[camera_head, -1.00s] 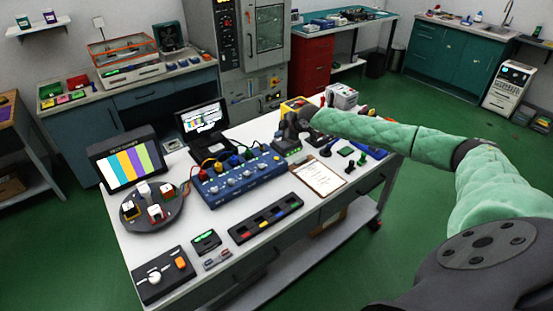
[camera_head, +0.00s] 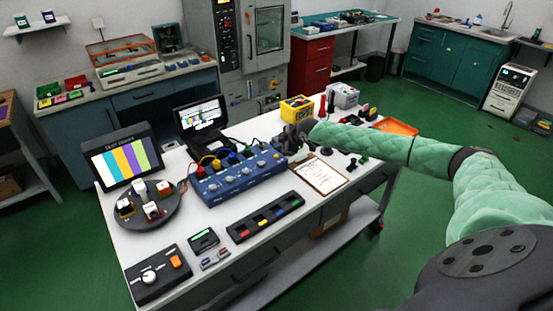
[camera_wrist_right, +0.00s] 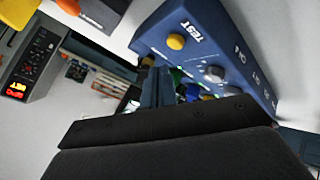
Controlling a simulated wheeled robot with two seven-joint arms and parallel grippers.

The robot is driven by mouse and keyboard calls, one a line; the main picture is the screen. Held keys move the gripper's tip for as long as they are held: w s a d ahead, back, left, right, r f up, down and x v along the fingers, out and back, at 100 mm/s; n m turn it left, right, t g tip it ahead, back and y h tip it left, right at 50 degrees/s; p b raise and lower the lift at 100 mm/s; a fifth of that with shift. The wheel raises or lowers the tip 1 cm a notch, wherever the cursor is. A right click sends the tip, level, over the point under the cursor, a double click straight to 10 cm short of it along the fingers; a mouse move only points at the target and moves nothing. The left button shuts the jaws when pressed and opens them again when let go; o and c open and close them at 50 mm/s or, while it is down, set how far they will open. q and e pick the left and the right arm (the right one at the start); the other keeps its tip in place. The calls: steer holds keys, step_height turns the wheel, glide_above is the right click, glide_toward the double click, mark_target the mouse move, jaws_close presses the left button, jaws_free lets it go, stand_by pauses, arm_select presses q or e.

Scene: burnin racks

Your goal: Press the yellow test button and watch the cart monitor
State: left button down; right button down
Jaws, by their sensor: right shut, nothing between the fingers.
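The blue control box (camera_head: 240,180) with knobs and cables lies on the cart's white top. In the right wrist view, its yellow button (camera_wrist_right: 176,41) sits beside the word TEST. My right gripper (camera_head: 282,145) is shut and empty at the box's right end. In the wrist view its fingers (camera_wrist_right: 152,68) are close to the button; I cannot tell whether they touch the box. A dark monitor (camera_head: 201,115) behind the box shows a bright picture with coloured marks. Another monitor, labelled TEST CHART (camera_head: 121,161), shows colour bars. My left gripper is out of view.
A yellow bin (camera_head: 297,110) and a clipboard (camera_head: 319,175) lie near my right gripper. A round dark turntable (camera_head: 148,207) holds small cameras at the left. A black tray (camera_head: 265,216) and a black control panel (camera_head: 158,277) are at the front.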

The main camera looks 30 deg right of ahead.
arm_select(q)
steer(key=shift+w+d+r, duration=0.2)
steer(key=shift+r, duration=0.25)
arm_select(e)
steer(key=shift+f, duration=0.65)
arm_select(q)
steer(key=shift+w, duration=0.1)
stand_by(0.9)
arm_select(e)
steer(key=shift+f, duration=0.4)
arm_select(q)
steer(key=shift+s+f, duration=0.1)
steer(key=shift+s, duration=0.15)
arm_select(e)
steer(key=shift+f, duration=0.15)
stand_by(0.4)
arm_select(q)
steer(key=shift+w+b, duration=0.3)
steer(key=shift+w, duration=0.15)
arm_select(e)
steer(key=shift+f, duration=0.3)
arm_select(q)
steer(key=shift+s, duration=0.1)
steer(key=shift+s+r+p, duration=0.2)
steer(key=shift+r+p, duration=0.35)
steer(key=shift+p, duration=0.05)
arm_select(e)
steer(key=shift+r, duration=0.85)
